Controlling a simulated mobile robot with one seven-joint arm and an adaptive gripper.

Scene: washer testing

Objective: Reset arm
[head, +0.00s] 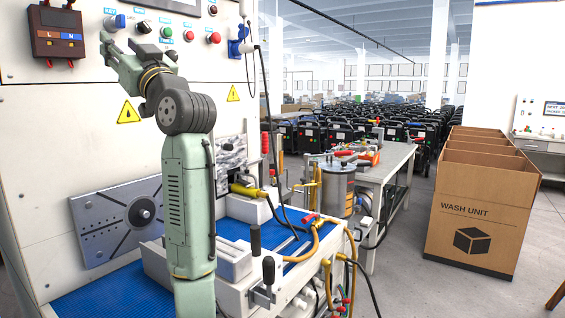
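My green arm rises in front of the test bench. My gripper (119,43) is at the upper left in the head view, in front of the bench's control panel (215,70). Its two fingers look spread apart, with nothing seen between them. The fingertips appear just below a blue switch (115,21) and a black rotary knob (143,27). I cannot tell how far they are from the panel. Green (166,32) and red (214,38) buttons sit to the right of the gripper. My arm hides part of the panel and bench.
A blue-matted work surface (105,302) holds clamps with black handles (268,270) and hoses. A metal cylinder (337,190) stands to its right. An open cardboard box (476,222) marked WASH UNIT stands on the floor at right.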

